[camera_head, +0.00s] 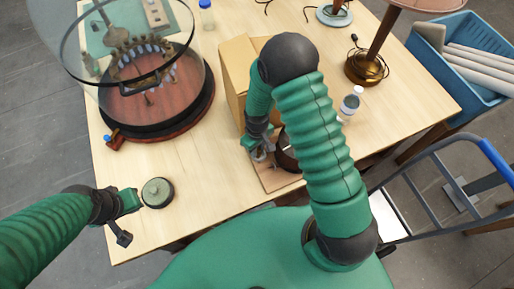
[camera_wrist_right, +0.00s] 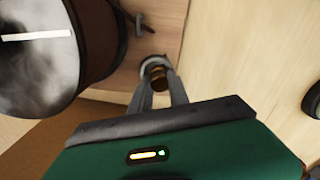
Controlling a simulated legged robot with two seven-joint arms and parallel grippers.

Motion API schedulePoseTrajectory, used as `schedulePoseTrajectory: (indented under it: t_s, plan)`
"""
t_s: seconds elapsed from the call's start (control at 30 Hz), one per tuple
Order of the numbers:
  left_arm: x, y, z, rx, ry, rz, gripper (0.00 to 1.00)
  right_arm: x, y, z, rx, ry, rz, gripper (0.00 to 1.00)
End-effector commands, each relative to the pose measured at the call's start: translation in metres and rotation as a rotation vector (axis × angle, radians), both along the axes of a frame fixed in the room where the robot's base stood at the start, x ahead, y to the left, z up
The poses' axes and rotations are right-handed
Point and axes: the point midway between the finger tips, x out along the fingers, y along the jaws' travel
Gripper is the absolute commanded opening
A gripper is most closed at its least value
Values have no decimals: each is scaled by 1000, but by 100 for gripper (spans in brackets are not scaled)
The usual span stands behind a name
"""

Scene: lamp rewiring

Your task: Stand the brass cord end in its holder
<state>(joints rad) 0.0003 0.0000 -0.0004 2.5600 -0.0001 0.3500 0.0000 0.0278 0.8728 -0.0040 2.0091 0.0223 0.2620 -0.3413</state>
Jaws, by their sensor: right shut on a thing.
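My right gripper (camera_head: 262,154) is low over the table near the cardboard box. In the right wrist view its two grey fingers (camera_wrist_right: 157,75) are shut on a small brass piece, the brass cord end (camera_wrist_right: 155,70). A dark, round-sided object (camera_wrist_right: 95,40) with a shiny grey top stands beside the fingers on a light wooden board (camera_wrist_right: 158,25); it is partly hidden in the head view. I cannot make out the holder. My left gripper (camera_head: 128,215) is at the table's left front, beside a round grey-green object (camera_head: 157,192); whether its jaws are open is unclear.
The cardboard box (camera_head: 236,66) stands just behind my right gripper. A large glass dome on a dark round base (camera_head: 200,110) fills the left back. The table's left front is mostly clear.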

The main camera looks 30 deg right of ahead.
Motion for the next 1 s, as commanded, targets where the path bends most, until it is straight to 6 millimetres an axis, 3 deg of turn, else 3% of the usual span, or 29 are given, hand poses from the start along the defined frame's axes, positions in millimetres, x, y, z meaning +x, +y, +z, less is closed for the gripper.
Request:
schedulePoseTrajectory:
  t_s: [0.4, 0.43, 0.6, 1.0]
  plan:
    - [0, 0, 1, 0, 0, -1, 0, 0, -7, 0, -2, -3, -2, 0]
    - [0, 0, 1, 0, 0, -1, 0, 0, -7, 0, -2, -3, -2, 25]
    - [0, 0, 1, 0, 0, 0, 0, 0, -6, 1, -1, -2, -1, 47]
    - [0, 0, 1, 0, 0, -1, 0, 0, -6, 0, -1, -1, -1, 47]
